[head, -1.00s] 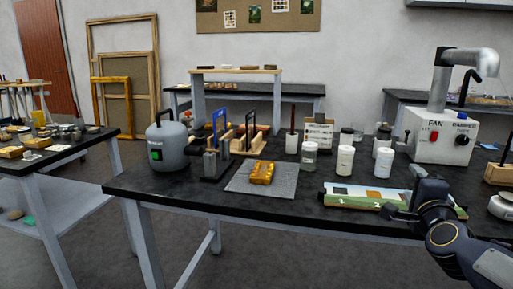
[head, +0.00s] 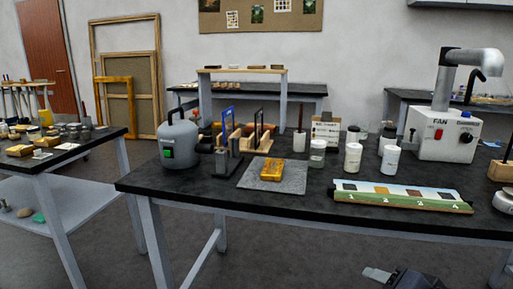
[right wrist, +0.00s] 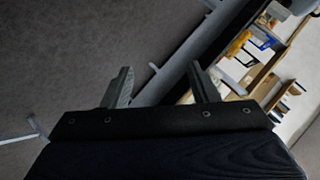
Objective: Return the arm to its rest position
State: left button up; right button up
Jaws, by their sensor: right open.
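My right gripper (right wrist: 160,90) is open in the right wrist view, with nothing between its two fingers. In the head view my right gripper (head: 378,274) shows only in part at the bottom edge, below and in front of the table (head: 200,195). It is apart from everything on the table. A gilt fragment (head: 271,170) lies on a grey mat (head: 290,184) on the table. My left gripper is not in view.
A numbered strip (head: 400,197) lies along the table's front edge. Jars (head: 353,158), a grey tank (head: 180,143) and a fan unit (head: 445,134) stand behind. A side table (head: 95,145) is at the left. The floor in front is clear.

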jog(key=s+a+f+n+g, duration=0.3)
jog(key=s+f+n+g, duration=0.25)
jog(key=s+f, duration=0.65)
notch_tip(320, 180, up, 27)
jog(key=s+p, duration=0.2)
jog(key=p, duration=2.3)
jog(key=shift+r+n+y, duration=0.15)
jog(key=shift+n+y, duration=0.2)
jog(key=shift+y, duration=0.05)
jog(key=shift+s+a, duration=0.1)
